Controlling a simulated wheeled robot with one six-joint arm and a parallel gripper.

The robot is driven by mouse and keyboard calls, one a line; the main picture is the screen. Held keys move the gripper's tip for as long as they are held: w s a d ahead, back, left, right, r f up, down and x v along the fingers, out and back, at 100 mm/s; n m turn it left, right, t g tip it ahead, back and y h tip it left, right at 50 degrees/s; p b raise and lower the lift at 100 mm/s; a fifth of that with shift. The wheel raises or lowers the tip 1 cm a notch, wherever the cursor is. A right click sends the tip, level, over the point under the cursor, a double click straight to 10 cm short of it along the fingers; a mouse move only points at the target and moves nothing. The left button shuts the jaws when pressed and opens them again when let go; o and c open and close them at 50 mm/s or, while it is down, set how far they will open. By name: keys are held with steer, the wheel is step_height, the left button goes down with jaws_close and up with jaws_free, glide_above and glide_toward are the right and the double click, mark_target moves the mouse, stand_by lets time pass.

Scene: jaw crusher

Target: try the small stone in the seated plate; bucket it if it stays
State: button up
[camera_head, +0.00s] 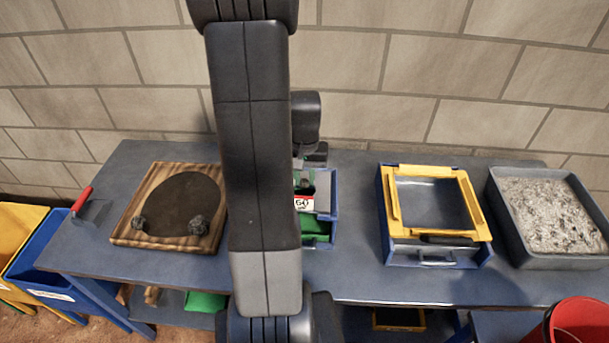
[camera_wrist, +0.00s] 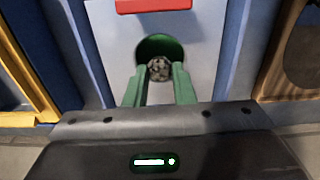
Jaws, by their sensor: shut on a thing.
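The grey seated plate (camera_wrist: 210,40) has a round hole (camera_wrist: 160,43) with a green rim or inside, in the wrist view. A small speckled grey stone (camera_wrist: 159,66) is between the green fingertips of my gripper (camera_wrist: 159,74), which is shut on it. The stone overlaps the near part of the hole; whether it is above or inside it, I cannot tell. A red bucket (camera_head: 578,325) stands at the lower right.
Two dark stones (camera_head: 139,223) (camera_head: 198,224) lie on a round dark pad in a wooden board (camera_head: 170,243). A red-handled tool (camera_head: 82,202) lies left. A yellow-framed blue box (camera_head: 388,200) and a grey tray of gravel (camera_head: 508,225) stand right. Blue and yellow bins (camera_head: 45,255) are at far left.

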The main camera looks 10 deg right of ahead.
steer(key=shift+f, duration=0.2)
steer(key=o, duration=1)
steer(key=shift+o, duration=0.2)
steer(key=shift+r, duration=0.1)
step_height(320, 180, up, 14)
steer(key=b, duration=0.1)
steer(key=shift+f, duration=0.2)
